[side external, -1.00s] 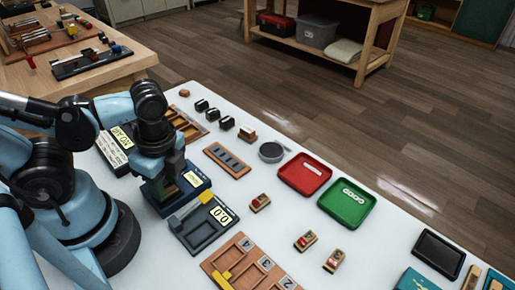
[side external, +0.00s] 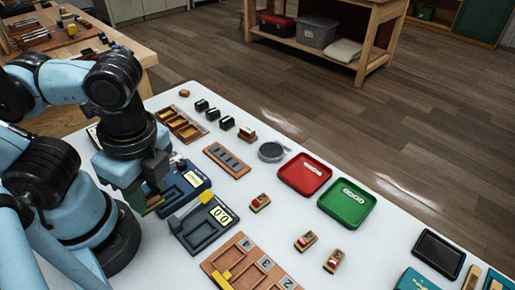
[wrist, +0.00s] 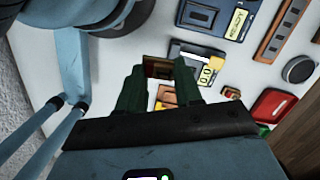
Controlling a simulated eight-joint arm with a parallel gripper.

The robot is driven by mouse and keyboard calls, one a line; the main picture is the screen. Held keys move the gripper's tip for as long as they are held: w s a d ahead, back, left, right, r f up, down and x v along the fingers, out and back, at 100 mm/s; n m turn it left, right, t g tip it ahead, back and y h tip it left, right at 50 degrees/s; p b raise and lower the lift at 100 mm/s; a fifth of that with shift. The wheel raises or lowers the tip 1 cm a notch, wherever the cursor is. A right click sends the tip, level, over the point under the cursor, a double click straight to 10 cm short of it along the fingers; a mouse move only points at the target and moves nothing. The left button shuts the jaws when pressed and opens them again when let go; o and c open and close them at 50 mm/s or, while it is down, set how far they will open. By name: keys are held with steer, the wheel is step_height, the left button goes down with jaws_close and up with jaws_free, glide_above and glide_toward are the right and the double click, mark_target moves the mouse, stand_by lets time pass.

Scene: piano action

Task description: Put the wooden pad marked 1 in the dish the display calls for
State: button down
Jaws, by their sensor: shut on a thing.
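My gripper (side external: 140,196) is shut on a small brown wooden pad (wrist: 158,66), held between the fingertips beside the two display units. No mark on it can be read. The blue unit (side external: 186,185) has a lit yellow display, which seems to read READY in the wrist view (wrist: 236,24). The dark grey unit (side external: 199,232) with a yellow lever shows 0.0. A red dish (side external: 305,172) with a white label and a green dish (side external: 346,203) with a longer white label stand side by side, both without a pad in them.
Three small wooden pieces with red tops (side external: 260,203) stand on the white table. A wooden rack (side external: 236,262) with slots numbered 4, 3, 2 is at the front.

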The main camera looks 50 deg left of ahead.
steer(key=w+d+r+n, duration=0.1)
steer(key=w+d+r, duration=0.2)
steer(key=d+r, duration=0.4)
steer(key=w+d+f+n, duration=0.1)
steer(key=w+d+n, duration=0.1)
steer(key=w+d, duration=0.95)
steer(key=n, duration=0.1)
glide_above(344, 203)
steer(key=f, duration=1.2)
steer(key=shift+w+d+f, duration=0.1)
steer(key=shift+d+f, duration=0.1)
steer(key=shift+d, duration=0.1)
steer(key=shift+w+f, duration=0.1)
steer(key=shift+f, duration=1.95)
steer(key=shift+f, duration=0.1)
